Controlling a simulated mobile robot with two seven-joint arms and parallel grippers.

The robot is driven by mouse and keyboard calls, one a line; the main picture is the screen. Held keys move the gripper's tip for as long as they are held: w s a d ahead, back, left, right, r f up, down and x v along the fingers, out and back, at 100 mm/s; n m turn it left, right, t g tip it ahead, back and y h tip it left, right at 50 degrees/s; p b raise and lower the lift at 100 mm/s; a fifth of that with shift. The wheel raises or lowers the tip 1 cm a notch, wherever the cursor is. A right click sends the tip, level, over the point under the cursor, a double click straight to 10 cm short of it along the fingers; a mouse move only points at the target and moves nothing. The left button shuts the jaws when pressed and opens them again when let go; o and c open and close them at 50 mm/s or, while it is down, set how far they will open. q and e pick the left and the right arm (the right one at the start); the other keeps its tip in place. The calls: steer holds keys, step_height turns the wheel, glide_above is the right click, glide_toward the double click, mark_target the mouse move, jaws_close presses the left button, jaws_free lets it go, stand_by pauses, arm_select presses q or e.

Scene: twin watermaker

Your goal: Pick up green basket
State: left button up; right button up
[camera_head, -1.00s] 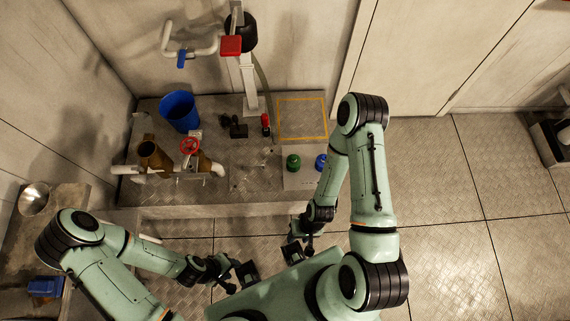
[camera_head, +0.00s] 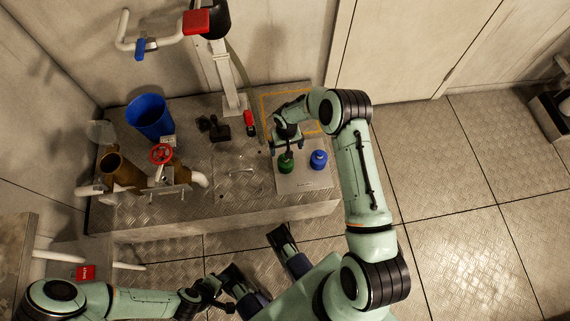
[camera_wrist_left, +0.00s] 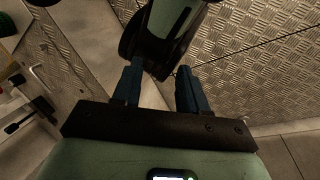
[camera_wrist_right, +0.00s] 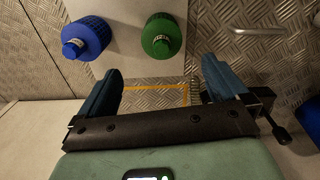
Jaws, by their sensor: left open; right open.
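The green basket (camera_head: 286,163) is a small round green part with a knob on top. It stands upright on a pale plate (camera_head: 306,182) on the metal platform, left of a similar blue part (camera_head: 319,160). My right gripper (camera_head: 287,145) is open just behind and above it. In the right wrist view the green basket (camera_wrist_right: 161,36) stands beyond the open fingers (camera_wrist_right: 165,85), near the line between them, apart from both. My left gripper (camera_wrist_left: 158,87) is open and empty, low near my body, away from the plate.
A blue bucket (camera_head: 150,116), a brown pipe (camera_head: 121,172) and a red valve wheel (camera_head: 161,154) stand on the platform's left. A yellow-outlined square (camera_head: 268,95) lies behind the plate. A white post (camera_head: 230,85) rises at the back.

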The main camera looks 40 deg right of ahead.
mark_target(286, 160)
step_height(286, 160, down, 6)
steer(key=shift+r+b, duration=0.1)
steer(key=shift+b, duration=0.4)
steer(key=f+b, duration=0.1)
steer(key=f, duration=0.4)
steer(key=shift+a+f, duration=0.1)
steer(key=shift+a, duration=0.1)
arm_select(q)
steer(key=shift+t+y, duration=0.3)
steer(key=shift+t, duration=0.3)
steer(key=w+f, duration=0.1)
steer(key=w+a+f, duration=0.1)
steer(key=w+f, duration=0.1)
steer(key=shift+w+a, duration=0.4)
arm_select(e)
steer(key=c, duration=1.1)
